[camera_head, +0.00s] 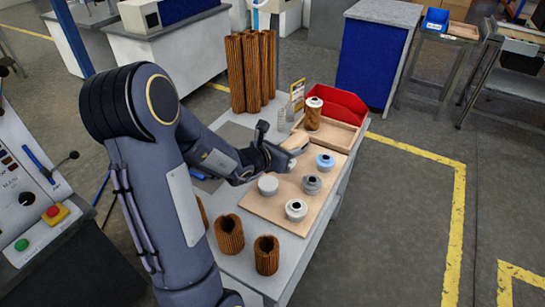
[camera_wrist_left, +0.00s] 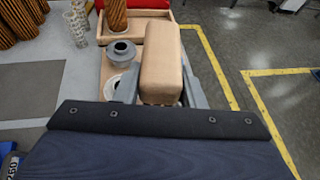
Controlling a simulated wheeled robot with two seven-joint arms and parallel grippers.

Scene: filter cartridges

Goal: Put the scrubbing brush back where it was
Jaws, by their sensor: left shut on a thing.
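My left gripper (camera_head: 286,151) is shut on the scrubbing brush (camera_head: 296,142), a beige wooden block with rounded edges. In the left wrist view the brush (camera_wrist_left: 162,58) stands between the two grey fingers, its wooden face toward the camera. In the head view the brush is over the far part of a wooden board (camera_head: 258,207) on the table. I cannot tell whether it touches anything below. My right gripper is not in view.
The board bears a white cap (camera_head: 268,184), a grey cap (camera_head: 312,184), a blue cap (camera_head: 325,162) and a white ring cap (camera_head: 297,209). Brown pleated cartridges (camera_head: 266,256) stand at the near end.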

